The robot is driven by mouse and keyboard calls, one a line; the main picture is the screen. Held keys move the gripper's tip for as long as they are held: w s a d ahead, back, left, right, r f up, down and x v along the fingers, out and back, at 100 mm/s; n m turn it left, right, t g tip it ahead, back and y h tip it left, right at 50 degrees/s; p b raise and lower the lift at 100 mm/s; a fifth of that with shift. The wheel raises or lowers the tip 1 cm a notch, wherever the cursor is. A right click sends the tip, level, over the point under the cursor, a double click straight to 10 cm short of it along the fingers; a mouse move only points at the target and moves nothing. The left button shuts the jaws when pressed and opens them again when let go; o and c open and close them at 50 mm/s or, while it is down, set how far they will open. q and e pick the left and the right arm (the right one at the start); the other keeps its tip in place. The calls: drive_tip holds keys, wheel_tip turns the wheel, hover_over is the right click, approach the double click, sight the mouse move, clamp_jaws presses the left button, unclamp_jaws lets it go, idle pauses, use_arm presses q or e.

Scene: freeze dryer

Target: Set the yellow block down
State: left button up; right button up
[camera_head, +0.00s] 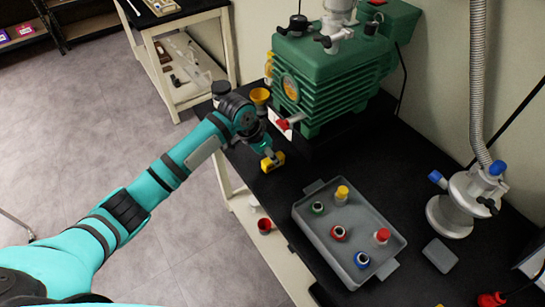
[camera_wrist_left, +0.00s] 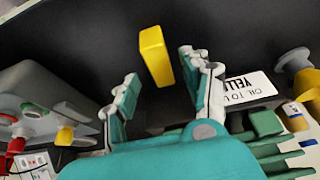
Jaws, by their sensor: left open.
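The yellow block (camera_head: 272,161) is at the left edge area of the black bench top in the head view. In the left wrist view the yellow block (camera_wrist_left: 154,56) stands between and just beyond my fingertips, with dark gaps on both sides. My left gripper (camera_head: 265,152) is at the block, close behind it in the head view. In the left wrist view my left gripper (camera_wrist_left: 160,70) has its two teal-padded fingers spread apart, not clamped on the block. My right gripper is in neither view.
A grey tray (camera_head: 306,232) with several capped bottles stands to the right on the black bench (camera_head: 390,160). A green pump (camera_head: 335,68) is behind the gripper, with a yellow funnel cup (camera_head: 260,96) beside it. A white label (camera_wrist_left: 243,90) shows near the right finger. The bench edge is close.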

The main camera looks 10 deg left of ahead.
use_arm(q)
drive_tip(key=v, duration=0.9)
